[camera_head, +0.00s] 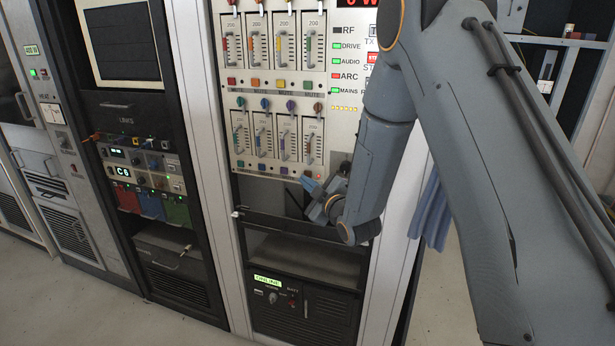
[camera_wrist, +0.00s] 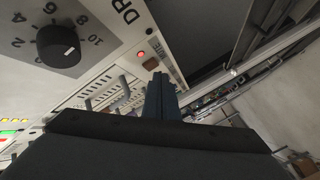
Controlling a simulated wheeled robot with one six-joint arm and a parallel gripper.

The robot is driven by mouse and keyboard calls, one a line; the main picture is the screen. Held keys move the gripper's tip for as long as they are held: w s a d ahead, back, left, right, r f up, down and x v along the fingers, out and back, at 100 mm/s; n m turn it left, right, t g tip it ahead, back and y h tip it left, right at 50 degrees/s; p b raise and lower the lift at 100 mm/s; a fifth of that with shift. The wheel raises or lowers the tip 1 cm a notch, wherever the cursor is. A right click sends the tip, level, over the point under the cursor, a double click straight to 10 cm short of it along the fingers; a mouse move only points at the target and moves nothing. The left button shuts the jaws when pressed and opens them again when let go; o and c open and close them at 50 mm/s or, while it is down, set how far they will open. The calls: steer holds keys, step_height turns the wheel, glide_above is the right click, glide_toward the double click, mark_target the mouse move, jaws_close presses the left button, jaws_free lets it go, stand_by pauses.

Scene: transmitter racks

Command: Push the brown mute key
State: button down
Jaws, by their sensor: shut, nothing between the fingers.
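The brown mute key (camera_wrist: 152,64) is a small brown-orange square on the pale panel in the wrist view, beside a lit red lamp (camera_wrist: 141,54). In the head view the brown key (camera_head: 306,174) sits at the right end of the lower key row, under the fader with the brown knob (camera_head: 318,107). My gripper (camera_wrist: 160,76) is shut and empty, its fingertips just by the key's lower edge in the wrist view. I cannot tell whether they touch it. In the head view my gripper (camera_head: 307,184) is just below the key row.
Several faders with coloured knobs and keys fill the panel (camera_head: 275,90). A large black knob (camera_wrist: 62,45) stands out from the panel in the wrist view. Below the panel is an open dark shelf bay (camera_head: 300,245). Another rack (camera_head: 125,120) stands left.

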steer(key=shift+w, duration=0.2)
steer(key=shift+w+d+b, duration=0.15)
steer(key=shift+w+b, duration=0.1)
steer(key=shift+b, duration=0.05)
steer(key=shift+w, duration=0.1)
stand_by(0.6)
steer(key=shift+s, duration=0.5)
steer(key=shift+s+a, duration=0.15)
steer(key=shift+a, duration=0.05)
steer(key=shift+s+a+p, duration=0.15)
steer(key=shift+s+a, duration=0.15)
steer(key=shift+s, duration=0.6)
steer(key=shift+s+a+p, duration=0.1)
steer(key=shift+s+a, duration=0.25)
steer(key=shift+s, duration=0.55)
steer(key=shift+s+a+p, duration=0.15)
steer(key=shift+s+a, duration=0.15)
steer(key=shift+s, duration=0.6)
